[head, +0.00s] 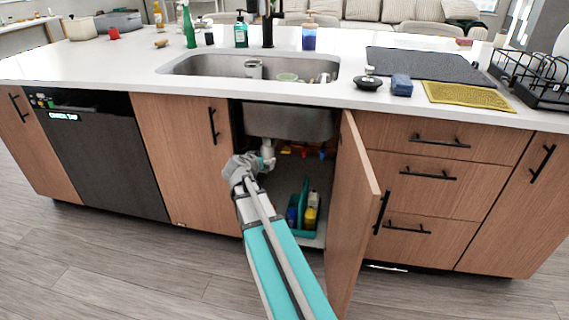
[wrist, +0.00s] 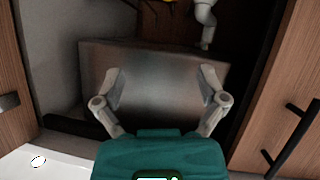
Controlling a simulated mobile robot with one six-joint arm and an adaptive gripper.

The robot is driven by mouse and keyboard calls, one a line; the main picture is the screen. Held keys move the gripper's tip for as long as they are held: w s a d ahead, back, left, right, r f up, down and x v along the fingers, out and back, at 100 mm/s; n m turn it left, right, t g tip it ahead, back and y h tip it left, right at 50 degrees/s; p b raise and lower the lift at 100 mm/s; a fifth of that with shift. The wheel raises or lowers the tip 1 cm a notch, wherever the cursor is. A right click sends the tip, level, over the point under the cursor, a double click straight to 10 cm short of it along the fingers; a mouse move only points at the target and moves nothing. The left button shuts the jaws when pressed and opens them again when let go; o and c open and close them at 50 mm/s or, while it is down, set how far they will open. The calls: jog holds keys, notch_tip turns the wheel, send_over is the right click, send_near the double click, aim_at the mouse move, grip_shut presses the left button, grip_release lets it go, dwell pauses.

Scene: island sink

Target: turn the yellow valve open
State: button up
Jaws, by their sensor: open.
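The yellow valve (head: 285,149) is a small yellow-orange spot at the back of the open cabinet under the sink, just right of the white drain pipe (head: 267,148). In the head view, my gripper (head: 268,163) is at the left part of the cabinet opening, apart from the valve.
A red valve (head: 303,152) and a blue one (head: 322,154) sit right of the yellow valve. The open cabinet door (head: 352,215) stands on the right. A teal caddy (head: 304,212) with bottles is on the cabinet floor. The countertop (head: 130,62) overhangs above.

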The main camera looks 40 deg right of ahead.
aim_at(286, 152)
jog(key=w+d+f+t+h+b, duration=0.2)
jog(key=w+d+f+t+b, duration=0.3)
jog(key=d+f+b, duration=0.6)
jog(key=f+b, duration=0.2)
jog(key=b, duration=0.6)
jog(key=shift+w+h, duration=0.3)
jog(key=shift+w, duration=0.05)
jog(key=shift+d+r, duration=0.1)
jog(key=shift+d, duration=0.05)
jog(key=x, duration=1.3)
jog(key=shift+w+d, duration=0.2)
jog(key=shift+w, duration=0.05)
